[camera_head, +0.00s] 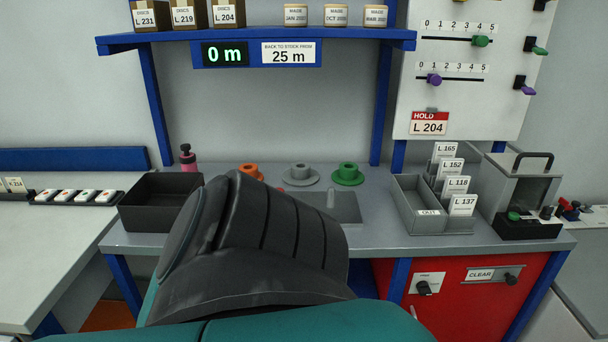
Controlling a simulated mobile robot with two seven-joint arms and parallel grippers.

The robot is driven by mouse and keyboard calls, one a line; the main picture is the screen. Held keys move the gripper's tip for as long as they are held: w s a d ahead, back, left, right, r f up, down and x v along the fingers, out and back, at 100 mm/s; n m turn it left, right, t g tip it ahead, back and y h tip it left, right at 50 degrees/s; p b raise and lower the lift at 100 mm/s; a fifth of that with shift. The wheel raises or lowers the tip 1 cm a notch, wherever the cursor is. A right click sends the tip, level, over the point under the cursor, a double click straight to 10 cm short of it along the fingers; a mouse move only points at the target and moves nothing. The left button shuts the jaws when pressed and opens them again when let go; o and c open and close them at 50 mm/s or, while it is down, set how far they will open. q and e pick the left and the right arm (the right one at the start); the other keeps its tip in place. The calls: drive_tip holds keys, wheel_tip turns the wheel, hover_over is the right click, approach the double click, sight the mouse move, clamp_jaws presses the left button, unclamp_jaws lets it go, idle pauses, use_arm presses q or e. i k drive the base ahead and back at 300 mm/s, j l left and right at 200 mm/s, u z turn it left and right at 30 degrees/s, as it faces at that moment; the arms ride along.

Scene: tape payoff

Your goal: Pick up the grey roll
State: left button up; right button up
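A grey roll (300,172), a small upright hub on a wide round flange, sits towards the back of the grey bench (400,235). It stands between an orange roll (250,171) on the left and a green roll (347,174) on the right. The grey roll's top and flange show clearly. Neither of my grippers is in view. A large dark ribbed shape with teal below fills the lower middle and hides part of the bench in front of the rolls; the orange roll's lower part is partly covered.
A black open bin (150,212) and a pink bottle (187,160) stand left of the rolls. A flat grey plate (345,207) lies in front of them. A grey tray (410,205) with labelled cards stands right. A blue shelf (350,38) with a "0 m" display (225,54) hangs above.

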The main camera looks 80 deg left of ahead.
sight(301, 174)
drive_tip(key=u, duration=2.6)
